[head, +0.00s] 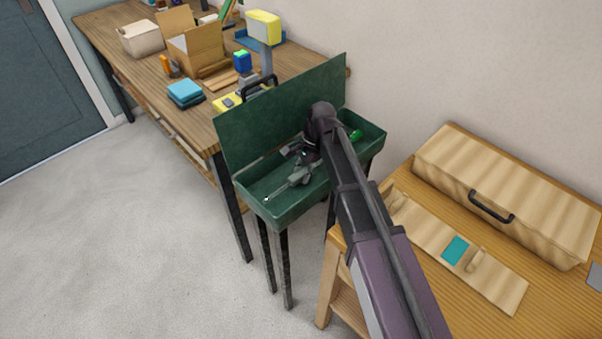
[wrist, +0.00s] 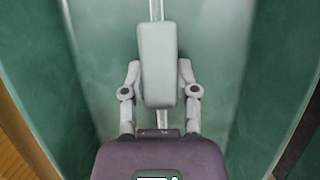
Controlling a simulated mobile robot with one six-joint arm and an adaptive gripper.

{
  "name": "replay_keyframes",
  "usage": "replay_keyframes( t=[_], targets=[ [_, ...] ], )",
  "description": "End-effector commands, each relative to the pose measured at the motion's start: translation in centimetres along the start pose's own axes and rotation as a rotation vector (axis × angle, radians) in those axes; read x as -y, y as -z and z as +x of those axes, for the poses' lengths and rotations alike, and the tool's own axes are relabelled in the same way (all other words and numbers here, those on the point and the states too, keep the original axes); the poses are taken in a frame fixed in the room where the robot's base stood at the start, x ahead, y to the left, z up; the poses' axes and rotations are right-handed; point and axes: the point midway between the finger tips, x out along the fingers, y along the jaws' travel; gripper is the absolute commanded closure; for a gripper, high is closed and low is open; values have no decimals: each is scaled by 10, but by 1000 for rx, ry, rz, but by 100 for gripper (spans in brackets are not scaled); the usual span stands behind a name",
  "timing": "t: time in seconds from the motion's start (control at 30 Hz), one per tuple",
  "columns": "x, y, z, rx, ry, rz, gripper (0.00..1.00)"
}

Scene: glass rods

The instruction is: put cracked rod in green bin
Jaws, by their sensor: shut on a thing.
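My gripper (head: 298,179) is inside the green bin (head: 283,214), low between its walls. In the wrist view its fingers (wrist: 157,66) are shut on a thin clear rod (wrist: 156,10), which sticks out beyond them and also shows behind them. In the head view the rod (head: 277,193) points to the lower left, with a bright tip near the bin's front left corner. No crack can be made out at this size. Whether the rod touches the bin floor I cannot tell. My arm hides part of the bin.
The bin's raised green lid (head: 285,108) stands along its back. A small bright green thing (head: 356,134) shows at the bin's right end. A wooden table (head: 560,305) with a long wooden case (head: 510,190) is at right. A cluttered workbench (head: 150,75) is behind left.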

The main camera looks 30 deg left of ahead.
Motion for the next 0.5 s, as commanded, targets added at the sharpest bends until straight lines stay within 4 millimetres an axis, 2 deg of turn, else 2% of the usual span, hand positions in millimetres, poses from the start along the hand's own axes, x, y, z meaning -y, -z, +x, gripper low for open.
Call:
replay_keyframes(
  t=[0.23, 0.27, 0.3, 0.37, 0.4, 0.5],
  targets=[
    [0, 0, 0, 0, 0, 0, 100],
    [0, 0, 0, 0, 0, 0, 55],
    [0, 0, 0, 0, 0, 0, 43],
    [0, 0, 0, 0, 0, 0, 25],
    [0, 0, 0, 0, 0, 0, 21],
    [0, 0, 0, 0, 0, 0, 21]
  ],
)
